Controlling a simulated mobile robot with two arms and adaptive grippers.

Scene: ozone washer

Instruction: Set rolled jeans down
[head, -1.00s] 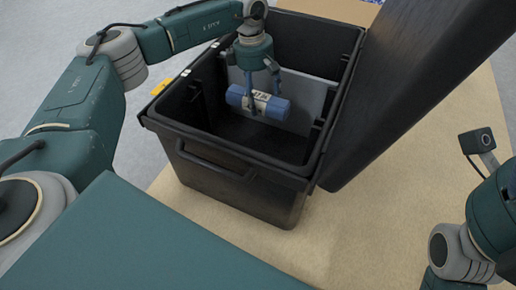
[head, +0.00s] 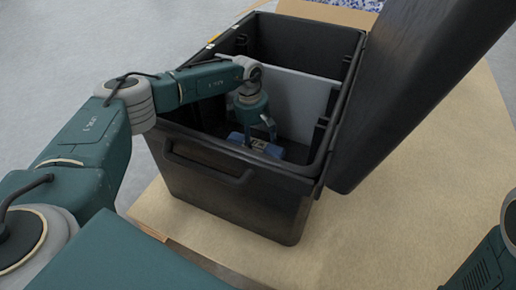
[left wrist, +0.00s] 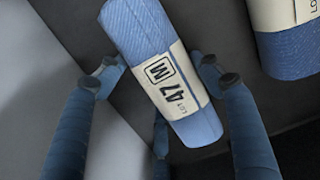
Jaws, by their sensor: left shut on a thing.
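The rolled jeans are a blue denim roll (head: 274,151) with a pale paper band, low inside the black bin (head: 235,176) in the head view. In the left wrist view the roll (left wrist: 178,98) shows its band marked "47 M" and lies slanted between the fingers. My left gripper (head: 257,136) reaches down into the bin and is shut on this roll. The near bin wall hides part of the roll, and I cannot tell whether it touches the bin floor. My right gripper is out of view.
A second banded denim roll (left wrist: 287,35) lies to the right of the held one in the left wrist view. A grey divider panel (head: 304,104) stands inside the bin. The open black lid (head: 405,85) rises at the right. The tan surface (head: 400,210) is clear.

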